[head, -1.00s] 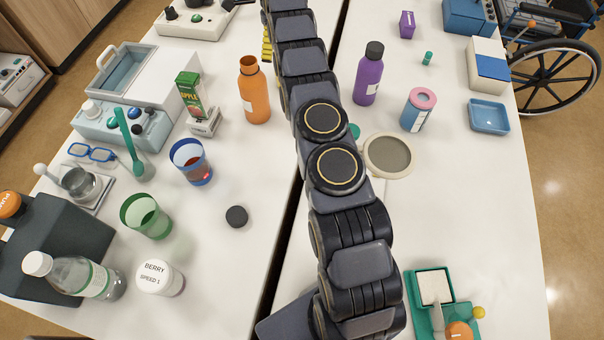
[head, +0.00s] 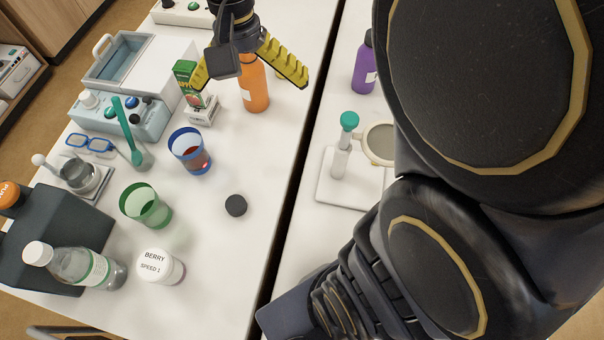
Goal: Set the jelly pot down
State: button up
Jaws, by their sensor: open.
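A white pot labelled BERRY SPEED 1 (head: 161,267), which I take for the jelly pot, stands upright on the left table near its front in the head view. My gripper (head: 249,84) is at the top middle, above the left table, with its yellow ribbed fingers spread wide and nothing between them that I can see held. It overlaps the top of an orange bottle (head: 254,92) and is well behind the pot. Whether it touches the bottle I cannot tell.
A green cup (head: 146,208), a blue cup (head: 190,152) and a dark cap (head: 236,205) stand near the pot. A clear bottle (head: 85,266) lies to its left. An apple carton (head: 190,85) is beside my gripper. The table right of the pot is bare. My arm hides much of the right table.

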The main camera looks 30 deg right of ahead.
jog(key=s+a+f+n, duration=0.2)
jog(key=s+n, duration=0.4)
jog(key=s, duration=0.9)
jog(key=shift+s+f+n, duration=0.25)
jog(key=shift+f+n, duration=0.15)
jog(key=shift+f, duration=0.25)
